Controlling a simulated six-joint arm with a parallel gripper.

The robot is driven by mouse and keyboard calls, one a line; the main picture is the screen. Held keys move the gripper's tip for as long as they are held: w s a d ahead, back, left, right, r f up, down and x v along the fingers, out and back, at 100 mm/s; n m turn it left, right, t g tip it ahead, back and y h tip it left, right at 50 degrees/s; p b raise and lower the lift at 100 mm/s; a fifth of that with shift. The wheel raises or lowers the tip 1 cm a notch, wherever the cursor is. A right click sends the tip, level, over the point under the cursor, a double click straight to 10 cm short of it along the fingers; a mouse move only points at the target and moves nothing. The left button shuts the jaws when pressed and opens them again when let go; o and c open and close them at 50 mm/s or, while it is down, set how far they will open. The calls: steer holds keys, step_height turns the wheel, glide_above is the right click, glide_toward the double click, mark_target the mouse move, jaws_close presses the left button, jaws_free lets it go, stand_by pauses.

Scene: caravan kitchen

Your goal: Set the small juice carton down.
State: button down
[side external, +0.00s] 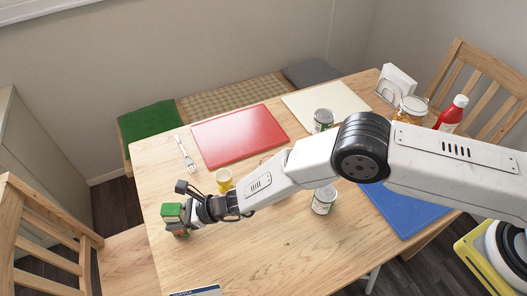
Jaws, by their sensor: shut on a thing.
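The small juice carton (172,213) is a green-topped box at the left part of the wooden table (265,260). My gripper (182,220) is shut on it, and the gripper partly hides its lower part. I cannot tell whether the carton's base touches the table or hangs just above it.
A yellow cup (224,180) stands close behind my gripper. A fork (186,154) and a red board (238,136) lie farther back. Cans (323,200) stand near my arm, with a blue mat (405,208) to the right. The table's front left is mostly clear.

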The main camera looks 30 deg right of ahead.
steer(key=shift+f, duration=0.15)
steer(key=shift+c, duration=0.6)
jaws_free()
steer(key=shift+d+r, duration=0.1)
steer(key=shift+r, duration=0.1)
steer(key=shift+s+d+r, duration=0.15)
steer(key=shift+d, duration=0.15)
steer(key=v, duration=1.1)
steer(key=shift+r, duration=0.1)
steer(key=shift+d, duration=0.1)
